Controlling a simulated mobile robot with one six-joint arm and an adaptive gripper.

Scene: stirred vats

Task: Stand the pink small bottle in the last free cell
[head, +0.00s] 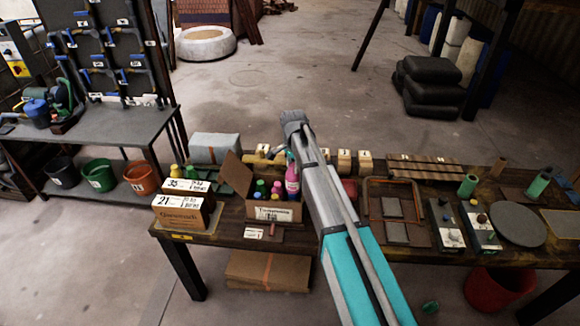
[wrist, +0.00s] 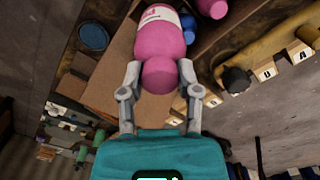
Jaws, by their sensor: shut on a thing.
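The pink bottle (head: 292,182) with a pale label stands out at the right side of the open carton (head: 274,212) in the head view. In the wrist view the pink bottle (wrist: 160,38) is large, with its round cap between the fingers. My gripper (wrist: 160,76) is shut on that cap. In the head view my arm hides most of the gripper. A green bottle (head: 261,187) and a dark-pink-topped one (head: 277,187) are in the carton. I cannot tell whether the held bottle's base touches the carton floor. The cell under it is hidden.
The carton's raised flap (head: 236,174) stands at its left. Labelled boxes (head: 182,213) stand left of the carton, and a grey wrapped package (head: 214,148) behind. Small numbered wooden blocks (head: 345,162) line the back. A metal-framed tray (head: 392,205) lies to the right of my arm.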

